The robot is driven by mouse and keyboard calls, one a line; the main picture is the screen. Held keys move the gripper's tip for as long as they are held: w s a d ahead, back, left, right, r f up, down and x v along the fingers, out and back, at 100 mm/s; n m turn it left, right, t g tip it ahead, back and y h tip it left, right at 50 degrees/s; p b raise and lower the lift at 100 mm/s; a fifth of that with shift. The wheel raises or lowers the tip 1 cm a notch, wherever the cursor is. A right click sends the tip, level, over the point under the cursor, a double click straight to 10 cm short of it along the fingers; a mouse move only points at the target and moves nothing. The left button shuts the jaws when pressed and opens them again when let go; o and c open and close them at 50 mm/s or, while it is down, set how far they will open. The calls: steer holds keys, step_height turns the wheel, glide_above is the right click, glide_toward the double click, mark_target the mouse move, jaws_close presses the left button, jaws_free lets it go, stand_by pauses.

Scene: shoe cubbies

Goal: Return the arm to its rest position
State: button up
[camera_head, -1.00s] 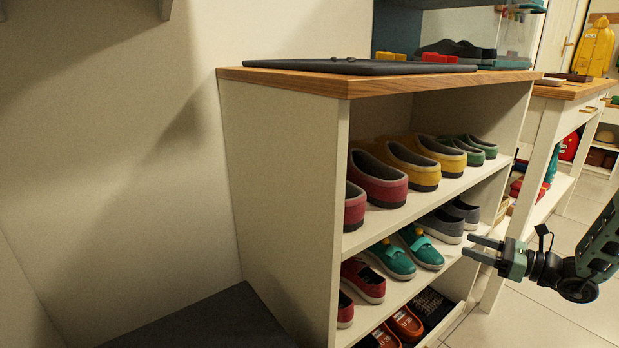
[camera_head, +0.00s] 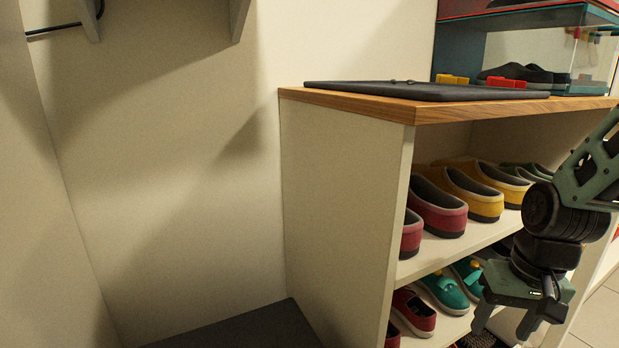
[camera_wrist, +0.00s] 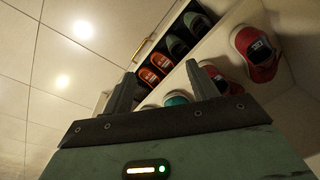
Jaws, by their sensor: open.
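My gripper (camera_head: 505,320) hangs at the lower right in the head view, in front of the lower shelf of the shoe cubby (camera_head: 345,200), with its fingers pointing down. In the wrist view, my gripper (camera_wrist: 160,75) shows two separate fingers with a gap between them. It is open, and I see nothing held in it. My arm reaches in from the right edge and partly covers the shelves. Teal shoes (camera_head: 443,292) are on the lower shelf near the fingers; whether anything touches them I cannot tell.
Red clogs (camera_head: 440,210) and yellow clogs (camera_head: 475,195) stand on the upper shelf. A dark mat (camera_head: 420,91) lies on the wooden top, beside a glass case (camera_head: 540,55). A dark low surface (camera_head: 240,328) is at the bottom. Pale floor (camera_head: 600,315) is clear at right.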

steer(key=s+a+r+n+p, duration=0.5)
steer(key=s+a+r, duration=0.2)
steer(key=a, duration=0.3)
steer(key=s+a+r+n+p, duration=0.4)
steer(key=s+a+r+n, duration=0.2)
steer(key=a, duration=0.4)
step_height(320, 180, up, 36)
steer(key=p, duration=3.6)
steer(key=shift+d+r+g, duration=0.15)
steer(key=shift+r+g, duration=0.1)
steer(key=shift+g, duration=0.15)
